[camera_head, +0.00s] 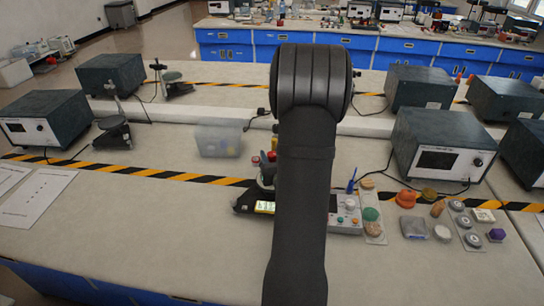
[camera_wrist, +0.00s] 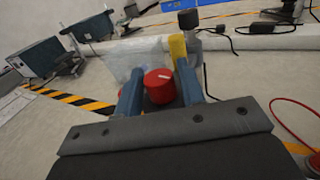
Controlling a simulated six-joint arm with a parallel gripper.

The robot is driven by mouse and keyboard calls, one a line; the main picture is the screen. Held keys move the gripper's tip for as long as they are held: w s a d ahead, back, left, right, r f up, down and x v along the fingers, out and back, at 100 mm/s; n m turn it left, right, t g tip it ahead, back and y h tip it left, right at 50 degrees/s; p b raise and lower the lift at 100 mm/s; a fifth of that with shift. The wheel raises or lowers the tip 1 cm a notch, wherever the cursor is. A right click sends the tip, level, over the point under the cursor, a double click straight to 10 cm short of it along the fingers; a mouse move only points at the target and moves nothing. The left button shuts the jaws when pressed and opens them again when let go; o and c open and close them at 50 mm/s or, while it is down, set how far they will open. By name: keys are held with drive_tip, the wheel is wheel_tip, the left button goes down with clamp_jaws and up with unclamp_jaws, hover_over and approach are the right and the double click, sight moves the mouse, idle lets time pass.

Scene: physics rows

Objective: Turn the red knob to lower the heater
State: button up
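The red knob (camera_wrist: 160,86), round with a pale mark on top, shows between the two blue-grey fingers of my gripper (camera_wrist: 160,92) in the wrist view. The fingers stand apart, one on each side of it. Whether they touch or press on it cannot be told. Small red parts (camera_head: 271,156) show just left of the arm, above a dark device with a lit yellow-green display (camera_head: 265,207). Which body the knob belongs to is not clear; much of it is hidden.
A clear plastic box (camera_head: 218,140) stands left of the arm. A pale panel with buttons (camera_head: 346,214) and several small coloured items lie at right. A boxy instrument (camera_head: 440,150) stands behind them. The bench at left front is clear, apart from paper sheets (camera_head: 36,199).

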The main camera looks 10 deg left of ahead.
drive_tip(key=shift+o, duration=0.8)
drive_tip(key=v, duration=1.7)
drive_tip(key=shift+s, duration=0.2)
drive_tip(key=shift+w+d, duration=0.1)
drive_tip(key=shift+w, duration=0.05)
drive_tip(key=c, duration=0.3)
drive_tip(key=w+d+n+g+y, duration=0.4)
drive_tip(key=d+y, duration=0.1)
drive_tip(key=y, duration=0.1)
drive_tip(key=x, duration=1.7)
drive_tip(key=shift+w+f, duration=0.1)
drive_tip(key=shift+f, duration=0.3)
drive_tip(key=shift+d, duration=0.1)
drive_tip(key=shift+c, duration=0.4)
